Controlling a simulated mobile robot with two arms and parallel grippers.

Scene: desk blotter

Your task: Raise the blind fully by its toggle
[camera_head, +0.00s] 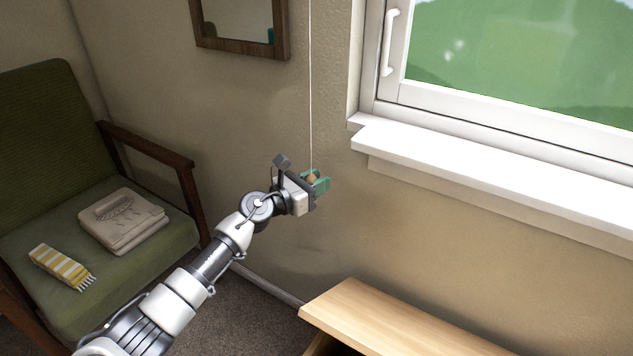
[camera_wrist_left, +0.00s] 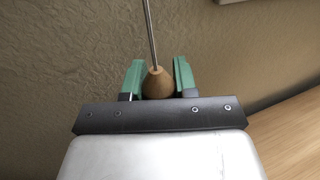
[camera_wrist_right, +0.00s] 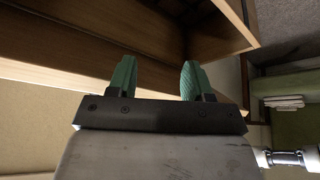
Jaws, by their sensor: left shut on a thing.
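The wooden toggle (camera_head: 312,177) hangs at the lower end of a thin white cord (camera_head: 310,90) that runs straight up the wall, left of the window. My left gripper (camera_head: 318,182) is shut on the toggle. In the left wrist view, the toggle (camera_wrist_left: 157,84) sits between the green fingers of my left gripper (camera_wrist_left: 158,77), with the cord rising from its top. My right gripper (camera_wrist_right: 156,78) shows only in its own wrist view, with its green fingers apart and nothing between them. The blind itself is not in view; the visible window pane (camera_head: 520,60) is uncovered.
A white window sill (camera_head: 480,170) juts out right of the cord. A wooden cabinet top (camera_head: 390,325) stands below it. A green armchair (camera_head: 45,120) with folded cloths is at the left. A framed mirror (camera_head: 285,30) hangs left of the cord.

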